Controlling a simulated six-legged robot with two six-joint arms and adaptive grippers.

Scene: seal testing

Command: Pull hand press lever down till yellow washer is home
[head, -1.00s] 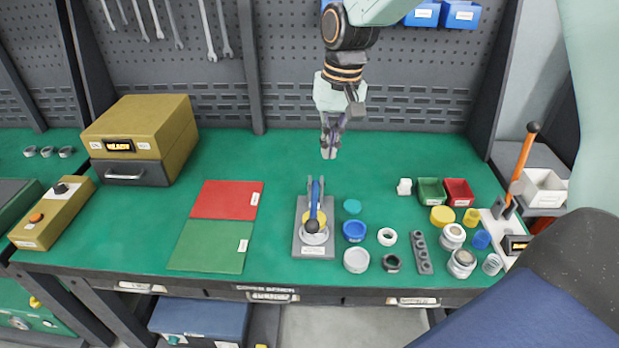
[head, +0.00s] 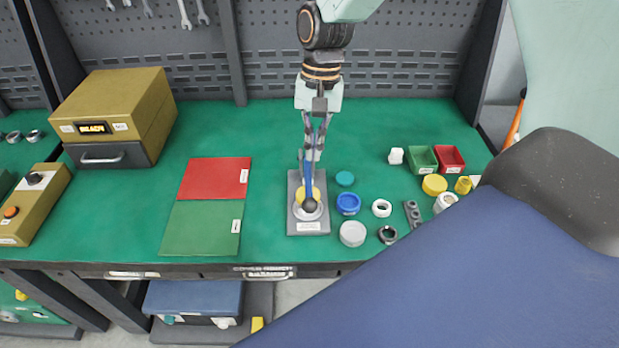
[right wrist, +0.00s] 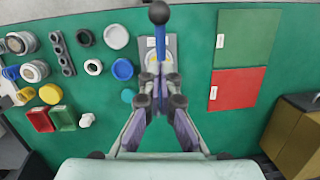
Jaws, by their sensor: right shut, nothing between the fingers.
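The hand press (head: 308,227) stands on the green bench with its grey base plate. Its blue lever (head: 308,185) ends in a round knob (head: 310,206) towards the front edge; the knob also shows in the right wrist view (right wrist: 159,12). The yellow washer (head: 299,194) shows partly at the press, behind the lever; how far it is seated cannot be told. My right gripper (head: 313,158) points down over the rear of the press, shut and empty. In the right wrist view its fingertips (right wrist: 158,77) are close to the lever; contact cannot be told. My left gripper is out of view.
Left of the press lie a red mat (head: 215,178) and a green mat (head: 200,229). Right of it stand a blue cup (head: 348,203), a white cap (head: 352,234), and other small parts. A yellow box (head: 115,112) stands at the left.

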